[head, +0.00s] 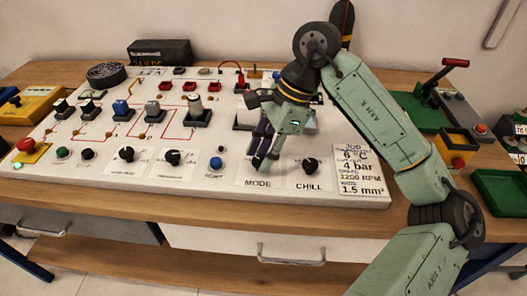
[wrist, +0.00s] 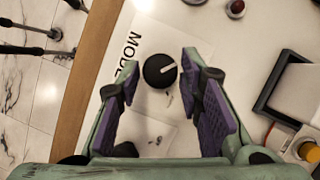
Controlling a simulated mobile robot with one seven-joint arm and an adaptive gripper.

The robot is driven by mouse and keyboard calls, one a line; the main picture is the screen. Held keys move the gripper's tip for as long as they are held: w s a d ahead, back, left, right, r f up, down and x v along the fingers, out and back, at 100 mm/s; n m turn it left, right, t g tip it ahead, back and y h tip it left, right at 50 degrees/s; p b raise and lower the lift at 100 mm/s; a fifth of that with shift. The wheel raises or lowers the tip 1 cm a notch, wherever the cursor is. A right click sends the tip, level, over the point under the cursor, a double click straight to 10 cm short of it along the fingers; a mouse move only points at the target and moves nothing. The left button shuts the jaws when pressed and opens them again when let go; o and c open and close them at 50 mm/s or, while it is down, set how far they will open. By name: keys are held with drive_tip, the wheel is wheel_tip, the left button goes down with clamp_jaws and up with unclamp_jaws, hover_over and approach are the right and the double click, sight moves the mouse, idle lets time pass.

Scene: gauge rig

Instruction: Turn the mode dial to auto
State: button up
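The mode dial (wrist: 157,72) is a round black knob with a white pointer line, on the pale panel beside the printed word MODE (wrist: 131,52). In the wrist view the line points to the upper right. Its position marks are too small to read. My gripper (wrist: 159,58) is open, with one purple-padded finger on each side of the dial and gaps between. I cannot tell whether the fingertips are down at the knob's height.
The CHILL dial (head: 310,165) is just right of my gripper, with a printed value card (head: 362,172) beyond it. A blue button (head: 216,163) and another black dial (head: 173,158) are to the left. The panel's front edge and the wooden bench edge (head: 200,205) are close in front.

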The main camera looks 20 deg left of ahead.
clamp_jaws()
